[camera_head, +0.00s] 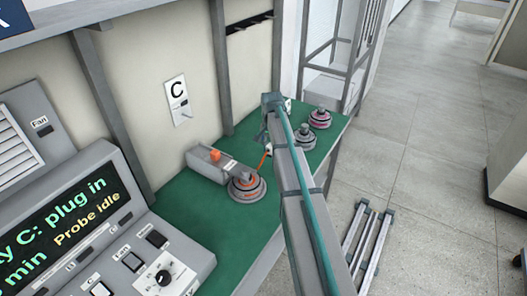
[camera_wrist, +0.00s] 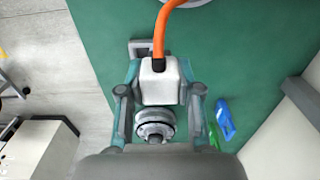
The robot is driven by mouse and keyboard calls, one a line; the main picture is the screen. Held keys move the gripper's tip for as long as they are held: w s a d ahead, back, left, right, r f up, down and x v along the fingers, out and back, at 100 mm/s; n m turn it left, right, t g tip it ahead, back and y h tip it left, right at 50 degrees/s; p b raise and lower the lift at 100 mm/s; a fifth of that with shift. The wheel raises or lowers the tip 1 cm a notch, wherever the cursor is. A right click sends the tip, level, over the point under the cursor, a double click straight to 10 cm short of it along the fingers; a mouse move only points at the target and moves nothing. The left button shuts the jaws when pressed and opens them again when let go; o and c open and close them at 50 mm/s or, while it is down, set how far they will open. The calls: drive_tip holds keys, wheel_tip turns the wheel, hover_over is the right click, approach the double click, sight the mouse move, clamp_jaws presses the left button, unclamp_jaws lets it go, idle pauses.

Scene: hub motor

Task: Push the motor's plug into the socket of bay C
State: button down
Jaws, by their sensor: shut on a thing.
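My gripper (camera_wrist: 160,92) is shut on a white plug (camera_wrist: 159,82), with one finger on each side of it. An orange cable (camera_wrist: 160,32) runs from the plug to the top of the wrist view. In the head view the motor (camera_head: 246,187), round and grey with orange rings, sits on the green bench. The plug (camera_head: 269,149) is beside my arm to the motor's upper right, apart from the motor. A grey box (camera_head: 208,165) with an orange part on top stands behind the motor, below the C sign (camera_head: 177,100). I cannot tell where the socket opening is.
Two more motors (camera_head: 319,118) (camera_head: 305,137) stand at the bench's far end. A control console (camera_head: 150,240) with a lit screen fills the lower left. Blue (camera_wrist: 226,119) and green (camera_wrist: 213,136) items lie on the bench. Green bench surface (camera_head: 195,205) is bare near the console.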

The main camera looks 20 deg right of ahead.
drive_tip(key=d, duration=0.6)
drive_tip(key=shift+a+f+b, duration=0.1)
drive_tip(key=shift+f+b, duration=1.7)
drive_tip(key=shift+f, duration=2.15)
drive_tip(key=shift+f, duration=0.15)
drive_tip(key=shift+f, duration=0.4)
drive_tip(key=shift+f, duration=0.2)
drive_tip(key=shift+f+b, duration=0.25)
drive_tip(key=shift+b, duration=0.05)
drive_tip(key=shift+f, duration=0.85)
idle(1.5)
